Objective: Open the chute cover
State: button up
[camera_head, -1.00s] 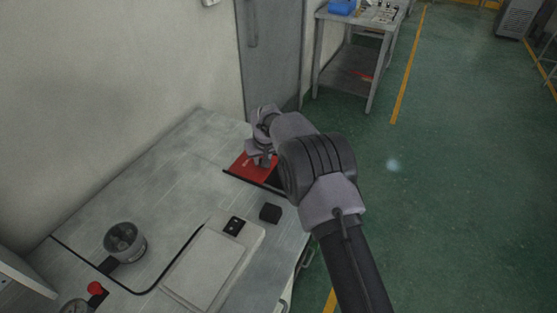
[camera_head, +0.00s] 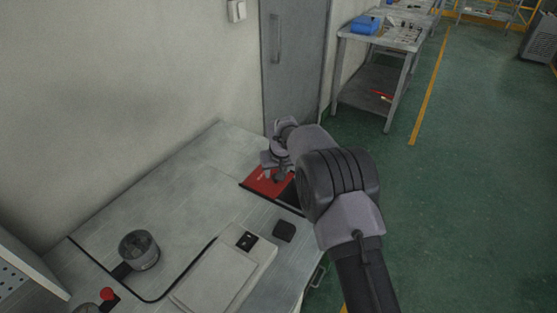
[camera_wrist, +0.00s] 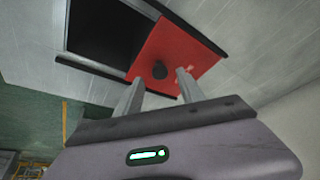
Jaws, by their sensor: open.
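The red chute cover (camera_head: 262,186) is set in the metal tabletop near its far right end; the wrist view shows the cover (camera_wrist: 190,42) with a dark round knob (camera_wrist: 160,70). Beside it is a dark rectangular opening (camera_wrist: 110,30), so the cover leaves part of the chute uncovered. My gripper (camera_wrist: 157,85) is open, its two fingers on either side of the knob in the picture. I cannot tell whether they touch it. In the head view my gripper (camera_head: 276,172) is over the cover, and my arm hides part of the opening.
A wall and grey door (camera_head: 292,65) stand behind. Green floor is clear at right.

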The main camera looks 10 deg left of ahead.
jog(key=p+v, duration=0.3)
jog(key=v, duration=1.1)
jog(key=shift+s+r, duration=0.15)
jog(key=shift+r, duration=0.15)
jog(key=shift+d, duration=0.15)
jog(key=s+d+r+m, duration=0.4)
jog(key=s+d+r, duration=0.8)
jog(key=d+r, duration=0.25)
jog(key=s+d+m+t, duration=0.1)
jog(key=s+d, duration=0.3)
jog(key=s, duration=0.8)
jog(key=s+d+m+b, duration=0.1)
jog(key=s+d+m, duration=0.3)
jog(key=s, duration=0.8)
jog(key=shift+d+f+t, duration=0.2)
jog(key=shift+f+t, duration=0.2)
jog(key=shift+f, duration=0.05)
jog(key=shift+s, duration=0.1)
